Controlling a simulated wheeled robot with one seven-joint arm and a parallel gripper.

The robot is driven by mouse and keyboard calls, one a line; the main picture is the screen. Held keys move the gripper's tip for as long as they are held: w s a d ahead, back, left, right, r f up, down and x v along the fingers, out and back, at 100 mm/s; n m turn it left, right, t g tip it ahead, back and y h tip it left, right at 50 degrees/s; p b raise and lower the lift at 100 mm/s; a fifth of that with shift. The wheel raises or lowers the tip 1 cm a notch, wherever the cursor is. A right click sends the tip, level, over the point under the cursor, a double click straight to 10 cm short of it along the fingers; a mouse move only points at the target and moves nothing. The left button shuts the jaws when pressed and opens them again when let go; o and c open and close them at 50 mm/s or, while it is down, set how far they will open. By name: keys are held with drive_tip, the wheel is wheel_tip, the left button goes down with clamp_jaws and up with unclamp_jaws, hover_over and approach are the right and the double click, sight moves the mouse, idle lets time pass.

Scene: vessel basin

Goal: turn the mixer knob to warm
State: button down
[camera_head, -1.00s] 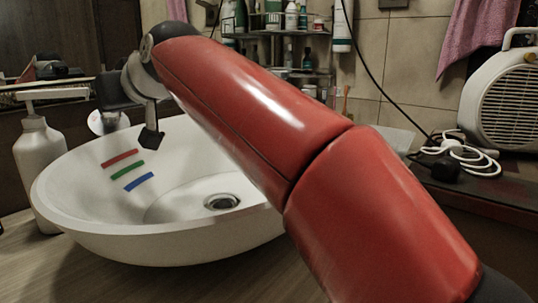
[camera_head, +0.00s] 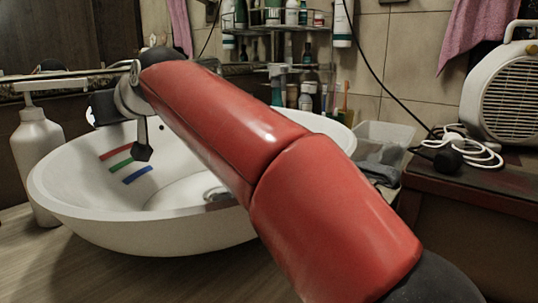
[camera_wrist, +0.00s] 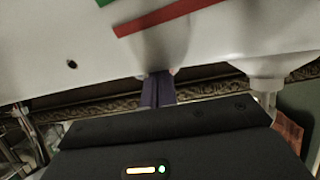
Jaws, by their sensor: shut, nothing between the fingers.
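The white bowl basin (camera_head: 75,211) stands on the wooden counter. Red (camera_head: 115,153), green (camera_head: 121,165) and blue (camera_head: 138,175) stripes mark its inner wall. Red and green also show at the top of the wrist view, on the pale basin wall (camera_wrist: 215,42). I cannot make out the mixer knob in either view; my red arm covers part of the basin and what lies behind.
A white pump bottle (camera_head: 37,160) stands left of the basin. A clear tub (camera_head: 385,140) with dark cloth is to its right. Shelves of bottles (camera_head: 275,28) are behind. A white heater (camera_head: 503,97) and cable sit on the right-hand cabinet.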

drive_tip(key=shift+w+a+r, duration=0.1)
drive_tip(key=shift+w+r, duration=0.05)
drive_tip(key=shift+w+d, duration=0.15)
drive_tip(key=shift+d, duration=0.05)
idle(0.4)
drive_tip(key=shift+w+d+p, duration=0.35)
drive_tip(key=shift+w+p, duration=0.1)
drive_tip(key=shift+w+d, duration=0.1)
drive_tip(key=shift+w, duration=0.1)
idle(0.3)
drive_tip(key=shift+d+f+b, duration=0.2)
drive_tip(key=shift+f+b, duration=0.05)
drive_tip(key=shift+b, duration=0.05)
drive_tip(key=s+d+r+p, duration=0.1)
drive_tip(key=s+d+r, duration=0.1)
drive_tip(key=d+r, duration=0.1)
drive_tip(key=shift+s+r+p, duration=0.35)
drive_tip(key=shift+r+p, duration=0.05)
drive_tip(key=shift+r, duration=0.35)
drive_tip(key=shift+s, duration=0.1)
